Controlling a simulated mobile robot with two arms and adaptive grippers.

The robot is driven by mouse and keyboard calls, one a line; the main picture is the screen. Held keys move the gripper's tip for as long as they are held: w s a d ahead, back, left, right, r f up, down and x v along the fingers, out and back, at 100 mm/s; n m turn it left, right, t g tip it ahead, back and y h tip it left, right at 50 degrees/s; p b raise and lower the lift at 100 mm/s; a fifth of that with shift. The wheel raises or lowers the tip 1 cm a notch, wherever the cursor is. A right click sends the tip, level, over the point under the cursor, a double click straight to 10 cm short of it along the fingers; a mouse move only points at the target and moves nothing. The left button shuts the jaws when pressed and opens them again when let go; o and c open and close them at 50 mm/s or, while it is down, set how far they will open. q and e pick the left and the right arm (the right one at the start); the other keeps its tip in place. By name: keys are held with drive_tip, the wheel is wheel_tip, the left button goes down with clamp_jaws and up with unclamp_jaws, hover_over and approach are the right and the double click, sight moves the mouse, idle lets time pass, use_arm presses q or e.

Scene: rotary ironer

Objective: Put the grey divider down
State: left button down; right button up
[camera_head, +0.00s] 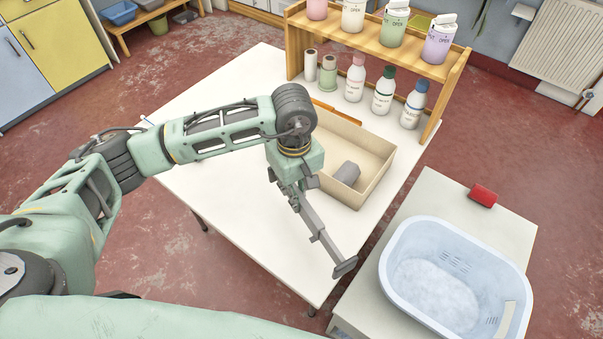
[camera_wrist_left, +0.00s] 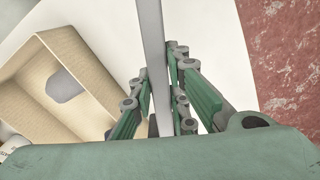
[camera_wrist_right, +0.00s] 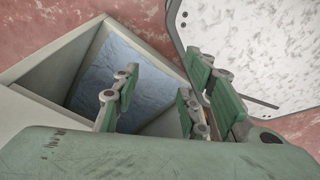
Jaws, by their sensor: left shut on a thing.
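The grey divider (camera_head: 325,236) is a long thin bar, tilted over the white table's front right part in the head view. My left gripper (camera_head: 297,194) is shut on it. In the left wrist view the divider (camera_wrist_left: 153,40) runs up between the fingers of my left gripper (camera_wrist_left: 160,75). Its lower end appears near the table's right edge; I cannot tell whether it touches the table. My right gripper (camera_wrist_right: 162,75) shows only in the right wrist view, with its fingers apart and nothing between them.
An open beige box (camera_head: 376,177) with a grey block (camera_head: 347,173) inside stands behind the divider. A wooden rack (camera_head: 432,66) with bottles stands at the table's back. A blue basin (camera_head: 400,250) and a red object (camera_head: 483,195) are on a counter to the right. The table front (camera_head: 255,235) is clear.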

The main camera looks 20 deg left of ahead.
use_arm(q)
drive_tip(key=shift+s+f+b, duration=0.35)
drive_tip(key=shift+s+f, duration=0.1)
drive_tip(key=shift+s, duration=0.15)
drive_tip(key=shift+f+b, duration=0.35)
drive_tip(key=shift+f, duration=0.5)
use_arm(e)
drive_tip(key=s+f+g, duration=0.1)
drive_tip(key=s+f, duration=0.1)
drive_tip(key=s, duration=0.6)
use_arm(q)
wheel_tip(320, 180, down, 4)
drive_tip(key=shift+w+r+b, duration=0.15)
drive_tip(key=shift+r+b, duration=0.05)
drive_tip(key=shift+b, duration=0.55)
drive_tip(key=shift+f+b, duration=0.6)
use_arm(e)
drive_tip(key=shift+w+f, duration=0.6)
drive_tip(key=shift+w, duration=0.3)
drive_tip(key=shift+w+f, duration=0.6)
drive_tip(key=shift+w, duration=0.25)
use_arm(q)
drive_tip(key=c, duration=1.6)
unclamp_jaws()
wheel_tip(320, 180, up, 12)
use_arm(e)
drive_tip(key=shift+s, duration=0.1)
